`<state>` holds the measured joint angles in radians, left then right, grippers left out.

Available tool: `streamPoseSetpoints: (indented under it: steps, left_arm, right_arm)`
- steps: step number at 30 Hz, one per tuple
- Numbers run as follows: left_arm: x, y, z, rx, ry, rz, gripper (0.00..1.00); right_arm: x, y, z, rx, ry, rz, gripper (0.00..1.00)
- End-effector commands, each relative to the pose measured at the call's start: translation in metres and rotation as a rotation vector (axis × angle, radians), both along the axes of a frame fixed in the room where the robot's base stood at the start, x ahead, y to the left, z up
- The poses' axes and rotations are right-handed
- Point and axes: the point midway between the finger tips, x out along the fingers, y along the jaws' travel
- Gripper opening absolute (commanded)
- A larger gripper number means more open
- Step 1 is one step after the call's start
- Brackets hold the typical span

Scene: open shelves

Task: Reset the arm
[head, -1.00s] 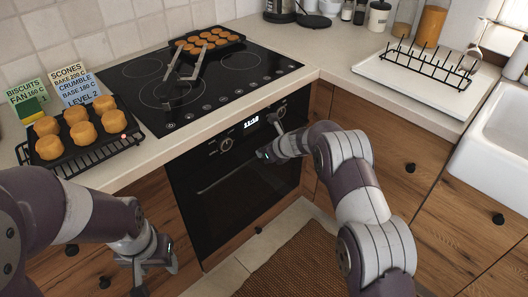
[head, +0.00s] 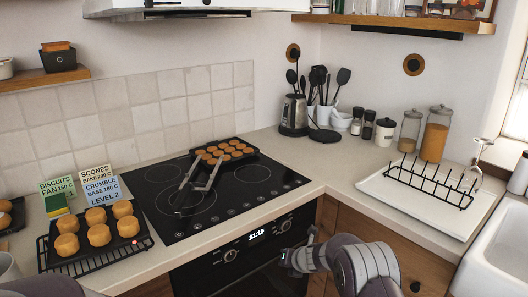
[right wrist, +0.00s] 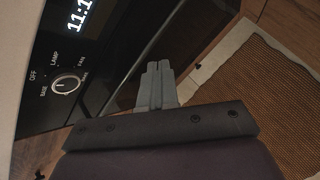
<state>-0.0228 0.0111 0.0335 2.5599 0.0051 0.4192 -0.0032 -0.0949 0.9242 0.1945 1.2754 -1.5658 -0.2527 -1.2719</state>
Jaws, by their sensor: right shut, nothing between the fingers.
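My right gripper (head: 290,258) is in front of the black oven (head: 245,265), close to its control panel. In the right wrist view the right gripper (right wrist: 157,72) has its fingers together with nothing between them. The oven's lit clock and a knob (right wrist: 66,85) show beside it there. My left gripper is outside the head view; only a dark piece of my left arm shows at the bottom left corner.
A black hob (head: 165,205) holds a tray of biscuits (head: 226,150) and metal tongs (head: 202,178). A rack with scones (head: 98,235) sits at left beside recipe cards (head: 100,185). A dish rack (head: 428,183) stands on a white drainer, with the sink (head: 500,255) at right. A shelf (head: 400,20) hangs above.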

Motion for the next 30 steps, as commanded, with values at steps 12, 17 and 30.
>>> streamPoseSetpoints:
  steps: [12,17,30]
  left_arm:
    - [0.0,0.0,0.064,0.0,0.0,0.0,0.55]
    - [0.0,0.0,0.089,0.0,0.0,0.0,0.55]
    - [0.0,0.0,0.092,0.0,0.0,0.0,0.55]
  right_arm:
    - [-0.315,-0.11,0.103,0.92,0.53,-2.497,0.0]
    - [-0.392,-0.102,0.158,1.057,0.571,-2.765,0.0]
    - [-0.386,-0.104,0.178,1.15,0.559,-2.716,0.0]
